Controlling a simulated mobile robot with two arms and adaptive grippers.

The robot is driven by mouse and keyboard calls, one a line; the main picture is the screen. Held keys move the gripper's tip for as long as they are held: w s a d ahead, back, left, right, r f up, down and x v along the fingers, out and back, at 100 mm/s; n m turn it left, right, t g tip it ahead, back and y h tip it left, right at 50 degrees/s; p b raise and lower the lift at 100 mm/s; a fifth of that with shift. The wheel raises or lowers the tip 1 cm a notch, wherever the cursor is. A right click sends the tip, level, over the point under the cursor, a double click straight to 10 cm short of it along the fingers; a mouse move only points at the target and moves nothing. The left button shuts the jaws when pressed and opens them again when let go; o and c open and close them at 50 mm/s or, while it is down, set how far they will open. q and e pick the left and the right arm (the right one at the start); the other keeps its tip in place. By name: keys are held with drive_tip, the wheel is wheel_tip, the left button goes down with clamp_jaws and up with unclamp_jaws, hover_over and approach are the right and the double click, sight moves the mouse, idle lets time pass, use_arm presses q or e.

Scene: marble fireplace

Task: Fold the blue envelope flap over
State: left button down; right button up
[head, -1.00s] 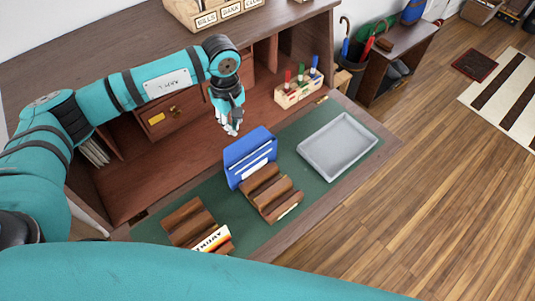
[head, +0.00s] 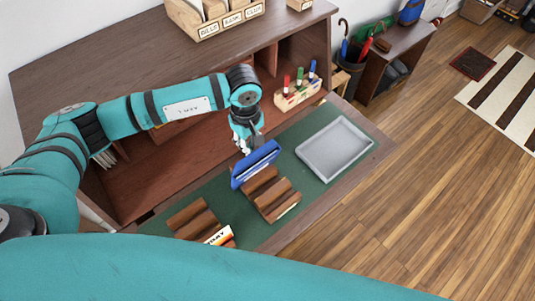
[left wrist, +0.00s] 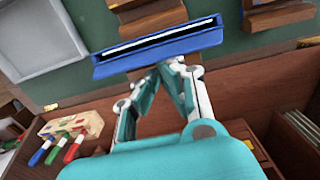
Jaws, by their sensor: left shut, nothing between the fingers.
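The blue envelope (head: 240,180) stands on edge at a wooden holder (head: 274,196) on the green desk mat. Its flap (head: 262,157) leans forward, tilted over the white contents, with a gap still between the flap and the front. In the left wrist view the envelope (left wrist: 160,62) is a narrow blue bar with a white strip along its opening. My left gripper (head: 246,148) is shut and empty, behind the flap at its upper edge. In the left wrist view the fingertips (left wrist: 173,66) are close against the blue bar; contact is hard to tell. My right gripper is out of view.
A grey tray (head: 334,150) lies to the right on the mat. A marker rack (head: 298,94) stands behind it. A second wooden holder (head: 195,218) with an orange-and-white item is at front left. The open desk compartment (head: 170,170) lies behind the mat.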

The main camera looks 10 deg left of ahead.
use_arm(q)
drive_tip(key=shift+s+d+p, duration=0.5)
drive_tip(key=shift+s+d, duration=0.05)
drive_tip(key=shift+d, duration=0.25)
drive_tip(key=shift+s+d+f, duration=0.15)
drive_tip(key=shift+d+f, duration=0.05)
drive_tip(key=shift+f, duration=0.1)
drive_tip(key=s+d+f+b, duration=0.3)
drive_tip(key=b, duration=0.1)
wheel_tip(320, 180, up, 6)
drive_tip(key=d+p, duration=0.1)
drive_tip(key=p, duration=0.2)
drive_tip(key=shift+r, duration=0.15)
drive_tip(key=shift+s, duration=0.1)
idle(0.4)
